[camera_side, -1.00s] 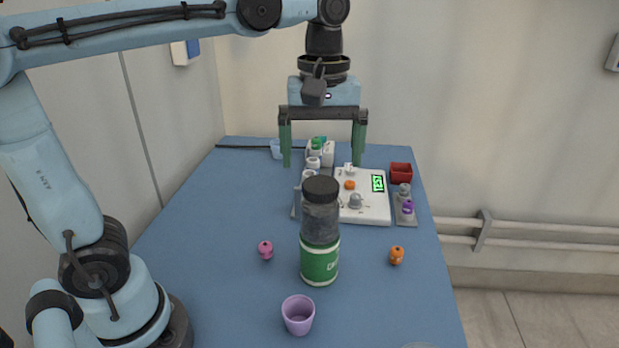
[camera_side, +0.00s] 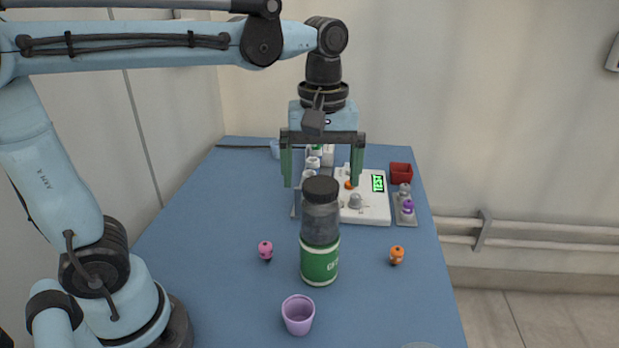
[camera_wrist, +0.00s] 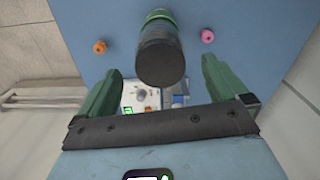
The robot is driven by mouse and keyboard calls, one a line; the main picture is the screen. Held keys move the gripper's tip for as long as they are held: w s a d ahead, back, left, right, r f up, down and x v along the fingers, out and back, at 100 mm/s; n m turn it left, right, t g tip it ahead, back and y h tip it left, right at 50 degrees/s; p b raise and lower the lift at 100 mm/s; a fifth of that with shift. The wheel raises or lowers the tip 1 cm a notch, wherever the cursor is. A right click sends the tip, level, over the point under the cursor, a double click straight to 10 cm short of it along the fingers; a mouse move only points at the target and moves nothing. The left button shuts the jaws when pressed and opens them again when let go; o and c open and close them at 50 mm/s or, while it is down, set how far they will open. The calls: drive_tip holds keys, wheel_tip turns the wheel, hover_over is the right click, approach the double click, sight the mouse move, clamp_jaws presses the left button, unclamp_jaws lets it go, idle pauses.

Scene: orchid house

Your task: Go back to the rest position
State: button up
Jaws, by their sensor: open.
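My gripper (camera_side: 321,184) is open and empty, with its two green fingers spread wide and pointing down. In the side view it hangs above the blue table, in front of the white instrument and behind the tall jar. In the wrist view the gripper (camera_wrist: 160,75) also shows, with the jar's dark lid between and beyond its fingertips. The jar (camera_side: 320,264) has a black lid and a green label and stands upright on the table. It also shows in the wrist view (camera_wrist: 160,52). Nothing is held.
A white instrument (camera_side: 371,209) with a green display stands at the back, beside a red box (camera_side: 400,172) and a small rack (camera_side: 405,218). A pink piece (camera_side: 265,250), an orange piece (camera_side: 397,254) and a purple cup (camera_side: 298,314) stand in front. The table's left part (camera_side: 215,240) is clear.

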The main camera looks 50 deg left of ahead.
sight(321, 186)
wheel_tip(321, 186, down, 8)
drive_tip(key=shift+r, duration=0.25)
idle(0.5)
wheel_tip(321, 186, up, 12)
drive_tip(key=shift+f, duration=0.1)
wheel_tip(321, 186, down, 12)
drive_tip(key=shift+r, duration=0.1)
drive_tip(key=r, duration=0.4)
drive_tip(key=shift+s+d+r, duration=0.15)
drive_tip(key=shift+d+r, duration=0.05)
drive_tip(key=s+d+r, duration=0.7)
drive_tip(key=d, duration=0.2)
drive_tip(key=s+a+f+m, duration=0.1)
drive_tip(key=s+a+f, duration=0.7)
drive_tip(key=a+f, duration=0.2)
drive_tip(key=shift+a+f, duration=0.4)
drive_tip(key=shift+f, duration=0.6)
